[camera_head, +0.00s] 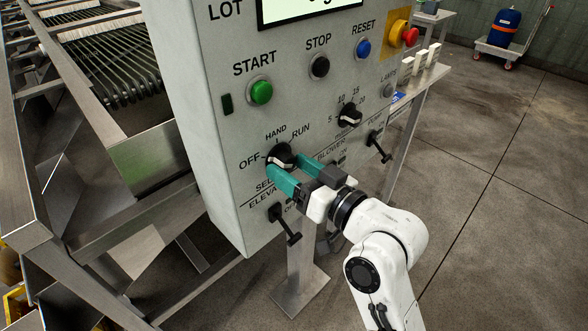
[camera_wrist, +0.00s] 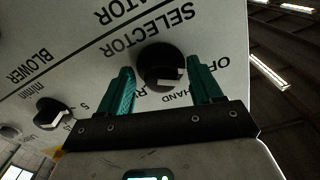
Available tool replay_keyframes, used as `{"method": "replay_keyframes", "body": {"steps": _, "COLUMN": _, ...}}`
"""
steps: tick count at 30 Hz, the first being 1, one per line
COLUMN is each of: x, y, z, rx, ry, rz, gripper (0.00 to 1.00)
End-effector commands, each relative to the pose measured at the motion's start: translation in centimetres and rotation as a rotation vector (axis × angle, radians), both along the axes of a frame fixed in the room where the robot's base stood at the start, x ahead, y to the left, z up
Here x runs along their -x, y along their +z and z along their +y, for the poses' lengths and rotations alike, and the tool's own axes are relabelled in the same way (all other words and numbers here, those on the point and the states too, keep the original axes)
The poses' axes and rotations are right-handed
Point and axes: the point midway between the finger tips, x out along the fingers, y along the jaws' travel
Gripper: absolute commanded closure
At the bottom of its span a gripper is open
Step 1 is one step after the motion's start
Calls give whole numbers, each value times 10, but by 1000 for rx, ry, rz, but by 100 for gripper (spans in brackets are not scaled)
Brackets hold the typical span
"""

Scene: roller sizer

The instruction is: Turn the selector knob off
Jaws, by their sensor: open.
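The selector knob (camera_head: 280,154) is a round black knob with a pale pointer mark, on the grey control panel (camera_head: 222,190). OFF is printed to its left, HAND above it and RUN to its upper right. My gripper (camera_head: 286,167) is at the knob with its teal fingers open. In the wrist view the selector knob (camera_wrist: 161,63) shows between the two fingers of my gripper (camera_wrist: 160,72), with a visible gap at the left finger. Contact with the right finger cannot be told. The fingers partly hide the knob in the head view, so its exact setting is unclear.
The green start button (camera_head: 261,92), black stop button (camera_head: 319,66) and blue reset button (camera_head: 364,48) sit above. Open floor lies right.

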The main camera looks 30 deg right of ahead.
Motion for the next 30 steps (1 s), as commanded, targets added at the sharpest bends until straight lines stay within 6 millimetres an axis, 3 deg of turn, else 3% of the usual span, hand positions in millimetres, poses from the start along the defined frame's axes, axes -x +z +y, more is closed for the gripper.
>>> {"method": "replay_keyframes", "body": {"steps": 8, "x": 17, "y": -1, "z": -6, "rx": -1, "ry": -2, "rz": 0, "gripper": 35}}
{"method": "replay_keyframes", "body": {"steps": 18, "x": 81, "y": 2, "z": -26, "rx": 0, "ry": -1, "rz": 4, "gripper": 35}}
{"method": "replay_keyframes", "body": {"steps": 30, "x": 102, "y": 1, "z": -33, "rx": -1, "ry": 1, "rz": 1, "gripper": 35}}
